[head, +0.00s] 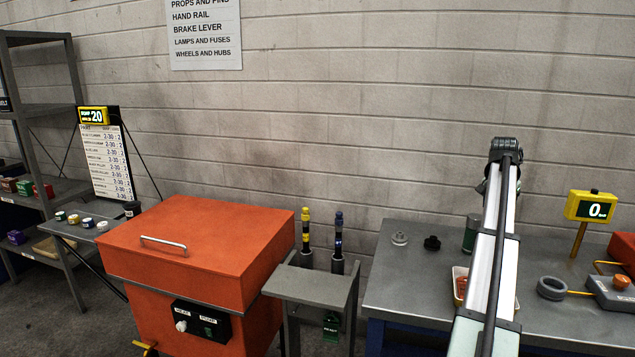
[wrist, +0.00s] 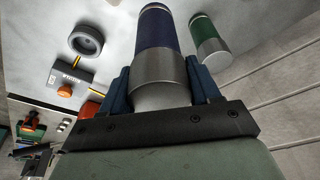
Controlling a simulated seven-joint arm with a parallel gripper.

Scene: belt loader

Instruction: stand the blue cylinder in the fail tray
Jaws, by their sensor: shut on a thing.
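My gripper (wrist: 160,90) is shut on the blue cylinder (wrist: 158,32) in the wrist view, with a blue finger on each side of it. The cylinder is dark blue with a silver metal part nearest the gripper. In the head view the gripper and the cylinder are hidden behind my arm. A pale tray (head: 456,285) is partly hidden by my arm on the grey table, with something reddish in it. I cannot read a label that marks any tray as the fail tray.
A green cylinder (wrist: 208,40) stands near the held one and shows on the table (head: 471,232). A grey ring (head: 551,288), a button box (head: 610,292) and a yellow display (head: 590,206) are on the right. An orange cabinet (head: 195,245) stands left of the table.

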